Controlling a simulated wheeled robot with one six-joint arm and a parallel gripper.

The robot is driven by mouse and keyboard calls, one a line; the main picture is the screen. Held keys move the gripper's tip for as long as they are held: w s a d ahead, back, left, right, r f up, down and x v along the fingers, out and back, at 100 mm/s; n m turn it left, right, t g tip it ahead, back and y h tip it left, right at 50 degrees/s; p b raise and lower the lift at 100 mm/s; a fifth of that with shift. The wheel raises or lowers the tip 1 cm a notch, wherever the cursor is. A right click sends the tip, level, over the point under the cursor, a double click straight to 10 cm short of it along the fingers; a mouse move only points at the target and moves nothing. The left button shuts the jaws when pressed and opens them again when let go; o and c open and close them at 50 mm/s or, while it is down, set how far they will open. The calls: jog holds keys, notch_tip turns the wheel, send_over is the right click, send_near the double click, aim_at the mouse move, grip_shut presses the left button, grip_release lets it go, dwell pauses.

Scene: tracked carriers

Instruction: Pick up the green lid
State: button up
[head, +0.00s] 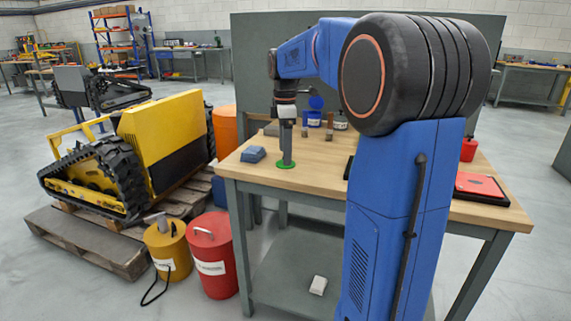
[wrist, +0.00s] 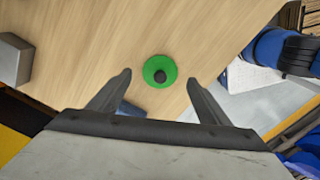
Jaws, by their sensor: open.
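The green lid (head: 285,165) is a small round disc lying flat on the wooden tabletop, left of the table's middle in the head view. In the wrist view the green lid (wrist: 160,70) shows a dark round knob at its centre. My gripper (head: 286,160) points straight down over the lid in the head view and covers part of it. The exact height of the fingertips above the lid is hard to tell.
A blue-grey block (head: 253,154) lies left of the lid. A blue container (head: 314,119) and small blocks stand behind it. A red case (head: 480,186) lies at the table's right. Red (head: 212,255) and yellow (head: 168,250) canisters stand on the floor. Bare wood surrounds the lid.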

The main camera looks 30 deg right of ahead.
jog(key=shift+f, duration=1.1)
jog(key=c, duration=1.1)
